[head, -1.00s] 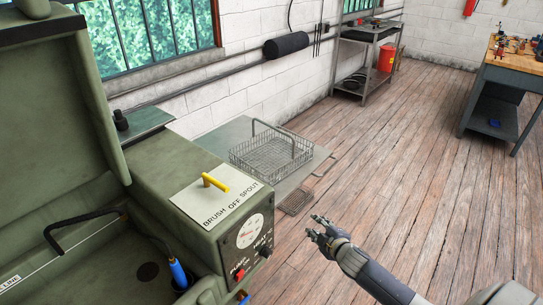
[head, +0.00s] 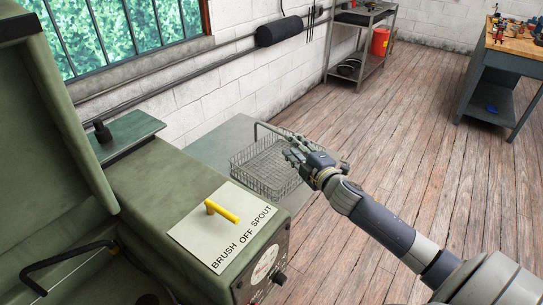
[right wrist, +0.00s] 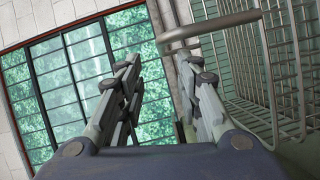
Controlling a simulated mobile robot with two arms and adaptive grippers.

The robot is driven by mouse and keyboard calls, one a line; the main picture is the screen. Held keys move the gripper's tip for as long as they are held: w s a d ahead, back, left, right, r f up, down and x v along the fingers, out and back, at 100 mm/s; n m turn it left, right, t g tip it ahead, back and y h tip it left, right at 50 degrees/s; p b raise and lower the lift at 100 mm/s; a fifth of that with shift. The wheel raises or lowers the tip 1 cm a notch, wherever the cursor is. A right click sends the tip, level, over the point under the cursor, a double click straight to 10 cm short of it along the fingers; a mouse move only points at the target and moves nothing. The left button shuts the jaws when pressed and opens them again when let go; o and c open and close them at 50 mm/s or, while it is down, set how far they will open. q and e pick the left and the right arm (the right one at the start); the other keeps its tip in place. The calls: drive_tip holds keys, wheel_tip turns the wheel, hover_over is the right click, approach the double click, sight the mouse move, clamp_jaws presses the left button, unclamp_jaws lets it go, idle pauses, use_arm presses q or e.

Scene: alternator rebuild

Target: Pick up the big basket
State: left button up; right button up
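The big basket (head: 262,170) is a grey wire-mesh basket with an arched metal handle (head: 280,131). It sits upright on a grey-green shelf beside the green washer. My right gripper (head: 291,148) is over the basket's right side, close to the handle, and hides part of both. In the right wrist view, my right gripper (right wrist: 160,72) has its fingers apart with nothing between them. There the handle (right wrist: 212,25) passes just beyond the right fingertip, and the basket's mesh (right wrist: 282,75) is on the right. I cannot tell whether they touch. My left gripper is out of view.
The green washer (head: 175,190), with its raised lid and yellow knob (head: 222,211), fills the left foreground. A window and a white block wall stand behind. A metal rack (head: 361,45) and a workbench (head: 512,70) are farther back. The wooden floor on the right is clear.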

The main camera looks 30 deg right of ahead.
sight(278, 133)
drive_tip(key=w, duration=0.2)
drive_tip(key=w+p, duration=0.1)
drive_tip(key=w, duration=0.2)
drive_tip(key=shift+w+d+f, duration=0.15)
drive_tip(key=shift+w+d, duration=0.05)
drive_tip(key=shift+w, duration=0.1)
drive_tip(key=w, duration=0.2)
drive_tip(key=w+p, duration=0.1)
drive_tip(key=w, duration=0.1)
drive_tip(key=shift+w+d+f, duration=0.1)
drive_tip(key=shift+d+f, duration=0.05)
drive_tip(key=shift+f, duration=0.2)
drive_tip(key=shift+w, duration=0.35)
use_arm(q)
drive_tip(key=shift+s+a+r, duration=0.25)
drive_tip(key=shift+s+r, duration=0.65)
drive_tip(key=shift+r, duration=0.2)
use_arm(e)
drive_tip(key=shift+c, duration=0.2)
drive_tip(key=shift+f, duration=0.1)
clamp_jaws()
